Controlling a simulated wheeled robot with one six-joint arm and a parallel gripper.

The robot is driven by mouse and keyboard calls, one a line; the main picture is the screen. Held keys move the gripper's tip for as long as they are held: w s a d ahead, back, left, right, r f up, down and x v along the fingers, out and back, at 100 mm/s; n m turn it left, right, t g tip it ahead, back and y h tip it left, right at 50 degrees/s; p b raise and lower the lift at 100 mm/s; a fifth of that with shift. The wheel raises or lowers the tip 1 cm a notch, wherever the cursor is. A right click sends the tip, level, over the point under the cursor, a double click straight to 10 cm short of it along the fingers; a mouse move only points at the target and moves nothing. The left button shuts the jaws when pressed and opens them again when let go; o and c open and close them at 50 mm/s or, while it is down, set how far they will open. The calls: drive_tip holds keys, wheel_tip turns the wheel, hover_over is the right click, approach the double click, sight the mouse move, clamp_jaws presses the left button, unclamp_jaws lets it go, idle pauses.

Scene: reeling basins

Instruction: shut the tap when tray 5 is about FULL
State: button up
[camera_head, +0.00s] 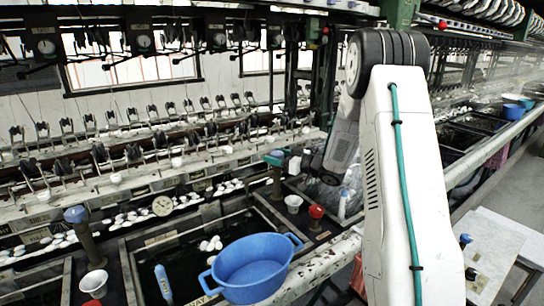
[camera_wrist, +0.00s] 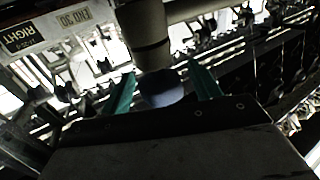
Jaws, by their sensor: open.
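My gripper (camera_head: 275,158) is at the top of a dark upright tap pipe (camera_head: 277,184) in the head view. In the wrist view its teal fingers (camera_wrist: 163,88) are open, one on each side of a blue-grey round tap knob (camera_wrist: 160,90). Contact cannot be told. A dark tray (camera_head: 128,244) left of this tap holds dark liquid and several white cocoons (camera_head: 211,244). Another tray lies to the right, partly hidden by my arm. I cannot read a number 5 on any tray, and the liquid level is hard to judge.
A blue basin (camera_head: 253,268) sits at the front edge. A second blue-knobbed tap (camera_head: 77,214) stands at left. A red knob (camera_head: 316,212) and white cup (camera_head: 293,203) are near the pipe. A round gauge (camera_head: 162,206) is behind the tray. A white table (camera_head: 492,250) stands at right.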

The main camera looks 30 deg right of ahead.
drive_tip(key=shift+x, duration=0.8)
drive_tip(key=c, duration=1)
drive_tip(key=shift+o, duration=0.2)
drive_tip(key=shift+m+t+h, duration=0.3)
drive_tip(key=shift+m+h, duration=0.1)
drive_tip(key=shift+h, duration=0.2)
drive_tip(key=m+t+h, duration=0.1)
drive_tip(key=m+h, duration=0.1)
drive_tip(key=h, duration=0.1)
drive_tip(key=shift+d+m+h, duration=0.1)
drive_tip(key=shift+m+h, duration=0.2)
drive_tip(key=shift+h, duration=0.1)
drive_tip(key=shift+d+m+h, duration=0.2)
drive_tip(key=shift+m+h, duration=0.9)
drive_tip(key=shift+h, duration=0.65)
drive_tip(key=shift+d+m+h, duration=0.2)
drive_tip(key=shift+m+h, duration=0.9)
drive_tip(key=shift+h, duration=0.95)
